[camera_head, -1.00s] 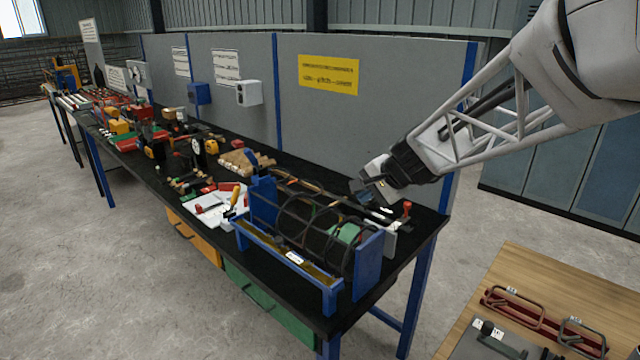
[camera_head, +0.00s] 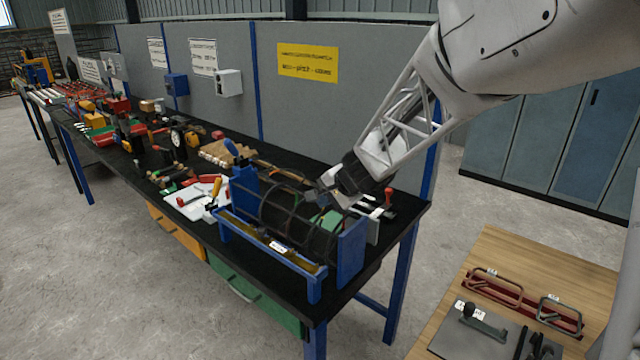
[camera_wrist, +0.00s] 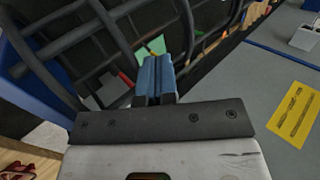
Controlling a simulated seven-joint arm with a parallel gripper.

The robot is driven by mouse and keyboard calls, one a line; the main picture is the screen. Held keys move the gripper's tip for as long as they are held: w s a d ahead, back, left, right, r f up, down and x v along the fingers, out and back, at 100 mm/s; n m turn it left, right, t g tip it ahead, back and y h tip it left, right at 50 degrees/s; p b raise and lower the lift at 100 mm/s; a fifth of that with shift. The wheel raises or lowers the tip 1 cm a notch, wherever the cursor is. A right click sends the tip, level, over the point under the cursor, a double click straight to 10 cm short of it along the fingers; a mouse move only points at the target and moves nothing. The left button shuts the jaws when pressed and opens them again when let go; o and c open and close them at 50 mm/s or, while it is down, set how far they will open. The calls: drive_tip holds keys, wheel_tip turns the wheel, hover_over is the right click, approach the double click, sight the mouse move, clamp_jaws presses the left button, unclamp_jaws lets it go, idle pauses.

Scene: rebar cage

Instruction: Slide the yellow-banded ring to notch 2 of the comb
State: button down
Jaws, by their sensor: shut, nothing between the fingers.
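The rebar cage (camera_head: 262,208) of dark rods and rings lies in a blue stand (camera_head: 350,256) at the near end of the bench. A long strip with a white label, possibly the comb (camera_head: 247,232), runs along the front of the stand; its notches are too small to tell apart. I cannot tell which ring has the yellow band. My gripper (camera_head: 318,196) is shut and empty, at the upper right part of the cage. In the wrist view its blue fingers (camera_wrist: 155,76) are together, close to the dark rods (camera_wrist: 110,35); contact cannot be told.
A green piece (camera_head: 328,222) shows inside the cage. A red-topped item (camera_head: 389,196) stands behind it. A white board with tools (camera_head: 195,199) lies to the left. The wall panel (camera_head: 345,125) rises behind the bench.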

drive_tip(key=shift+w+a+f, duration=0.2)
drive_tip(key=shift+w+a, duration=0.5)
drive_tip(key=shift+w+a+f, duration=0.2)
drive_tip(key=shift+w+a, duration=0.5)
drive_tip(key=shift+w+a, duration=0.1)
drive_tip(key=shift+w+a, duration=0.95)
drive_tip(key=shift+s+d, duration=0.15)
drive_tip(key=s+d+f+v, duration=0.1)
drive_tip(key=v, duration=1.2)
drive_tip(key=shift+f, duration=0.2)
drive_tip(key=shift+s+d, duration=0.1)
